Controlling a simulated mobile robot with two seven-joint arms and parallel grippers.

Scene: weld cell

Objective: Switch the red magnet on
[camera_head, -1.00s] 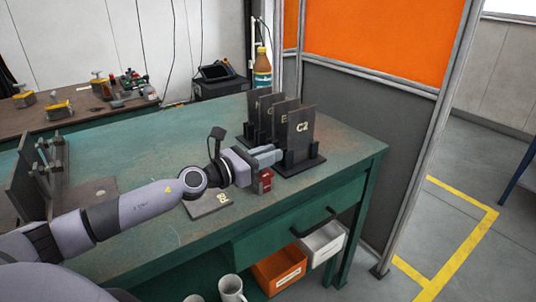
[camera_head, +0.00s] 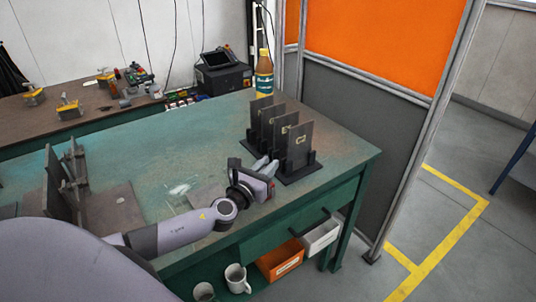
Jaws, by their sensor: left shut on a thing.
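The red magnet (camera_head: 271,189) shows only as a small red strip at the front right of the green table, largely hidden by my left gripper. My left gripper (camera_head: 265,166) is beside and over it, in front of the plate rack. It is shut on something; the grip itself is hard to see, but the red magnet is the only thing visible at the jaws. The magnet's switch cannot be made out. My right gripper is out of view.
A rack (camera_head: 301,174) of upright dark plates stands just behind the gripper. A flat plate (camera_head: 208,191) lies left of it. A dark fixture (camera_head: 62,190) stands at the left. Cups and an orange bin (camera_head: 281,262) sit below the table. The table's middle is clear.

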